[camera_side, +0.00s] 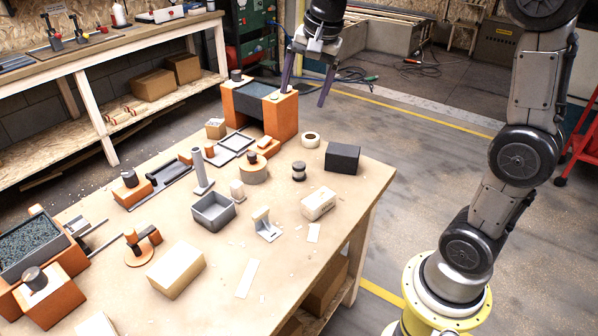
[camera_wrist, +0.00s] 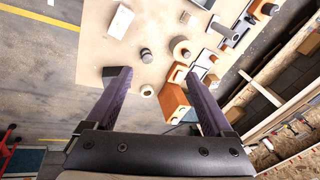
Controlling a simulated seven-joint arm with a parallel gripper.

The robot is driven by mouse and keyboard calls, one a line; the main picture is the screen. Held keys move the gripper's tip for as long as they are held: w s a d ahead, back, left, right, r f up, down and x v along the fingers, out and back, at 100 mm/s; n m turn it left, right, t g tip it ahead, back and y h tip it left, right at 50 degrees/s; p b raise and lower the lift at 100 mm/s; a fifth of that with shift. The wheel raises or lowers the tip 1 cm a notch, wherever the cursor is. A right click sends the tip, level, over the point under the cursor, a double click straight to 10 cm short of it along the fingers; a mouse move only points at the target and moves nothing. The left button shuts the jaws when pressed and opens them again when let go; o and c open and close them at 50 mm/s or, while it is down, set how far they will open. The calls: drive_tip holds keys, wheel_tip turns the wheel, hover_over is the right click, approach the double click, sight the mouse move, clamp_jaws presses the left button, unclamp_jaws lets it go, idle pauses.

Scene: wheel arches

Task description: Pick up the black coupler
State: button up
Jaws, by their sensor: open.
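The black coupler looks to be the short dark cylinder with a lighter band (camera_side: 299,171), standing alone on the table between the round wooden piece and the black box. It also shows in the wrist view (camera_wrist: 146,54), beyond the fingertips and nearly between them. My gripper (camera_side: 304,96) is open and empty, high above the table's far right end, with its purple fingers spread. In the wrist view the gripper (camera_wrist: 161,72) reaches up from the bottom. Nothing touches the coupler.
A black box (camera_side: 342,158) stands right of the coupler and a white ring (camera_side: 310,138) behind it. A cream block (camera_side: 318,203) is in front. An orange-legged stand (camera_side: 282,117) rises near my gripper. Other dark cylinders sit on orange or wooden pieces. The table's front right is mostly clear.

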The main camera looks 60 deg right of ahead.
drive_tip(key=w+d+f+m+g, duration=0.1)
drive_tip(key=w+d+f+m, duration=0.1)
drive_tip(key=w+d+f, duration=0.3)
drive_tip(key=m+g, duration=0.2)
drive_tip(key=g, duration=0.1)
hover_over(298, 165)
wheel_tip(298, 165, down, 13)
drive_tip(key=shift+y, duration=0.3)
drive_tip(key=f, duration=0.7)
drive_tip(key=shift+s+d, duration=0.15)
drive_tip(key=shift+s, duration=0.25)
drive_tip(key=shift+w+f, duration=0.2)
drive_tip(key=shift+f, duration=1.3)
drive_tip(key=shift+w+f, duration=0.15)
drive_tip(key=shift+f, duration=1.35)
clamp_jaws()
drive_tip(key=shift+r, duration=0.1)
